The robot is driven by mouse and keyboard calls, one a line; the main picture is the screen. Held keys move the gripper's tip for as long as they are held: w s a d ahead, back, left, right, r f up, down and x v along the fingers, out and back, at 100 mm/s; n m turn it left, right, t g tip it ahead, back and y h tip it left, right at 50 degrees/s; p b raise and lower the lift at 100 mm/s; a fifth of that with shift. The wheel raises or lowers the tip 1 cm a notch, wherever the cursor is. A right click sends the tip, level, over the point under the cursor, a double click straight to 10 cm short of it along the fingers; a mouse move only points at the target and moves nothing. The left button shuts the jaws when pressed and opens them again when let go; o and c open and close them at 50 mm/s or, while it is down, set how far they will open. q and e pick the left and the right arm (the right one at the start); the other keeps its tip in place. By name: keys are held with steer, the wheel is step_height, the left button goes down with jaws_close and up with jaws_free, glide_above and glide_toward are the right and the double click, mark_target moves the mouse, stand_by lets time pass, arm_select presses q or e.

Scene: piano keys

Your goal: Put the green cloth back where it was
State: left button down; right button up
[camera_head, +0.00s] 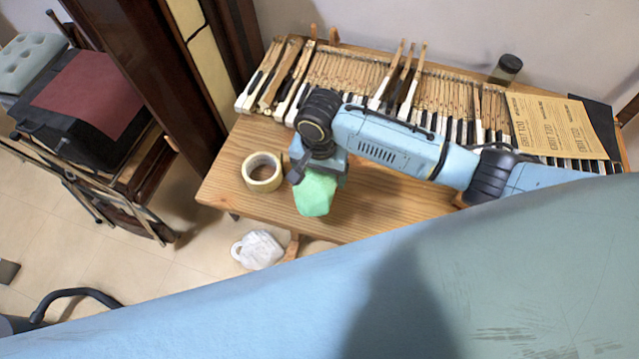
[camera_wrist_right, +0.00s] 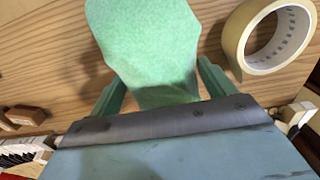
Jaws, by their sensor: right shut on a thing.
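The green cloth (camera_head: 315,193) hangs below my right gripper (camera_head: 318,176) over the front left part of the wooden table (camera_head: 380,212). In the right wrist view the cloth (camera_wrist_right: 150,45) lies between the two fingers of the gripper (camera_wrist_right: 160,90), which is shut on it. From these views I cannot tell whether the cloth's lower end touches the table. My left gripper is not in view.
A roll of tape (camera_head: 262,172) lies on the table just left of the cloth. Piano keys (camera_head: 345,75) run along the back, with a printed paper (camera_head: 553,127) and a dark jar (camera_head: 506,68).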

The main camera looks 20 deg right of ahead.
steer(key=shift+f, duration=0.7)
step_height(320, 180, down, 3)
steer(key=shift+f+b, duration=0.1)
steer(key=shift+b, duration=0.4)
steer(key=shift+f, duration=0.1)
steer(key=o, duration=0.9)
steer(key=shift+c, duration=0.2)
step_height(320, 180, up, 12)
steer(key=shift+r+p, duration=0.15)
steer(key=shift+p, duration=1.1)
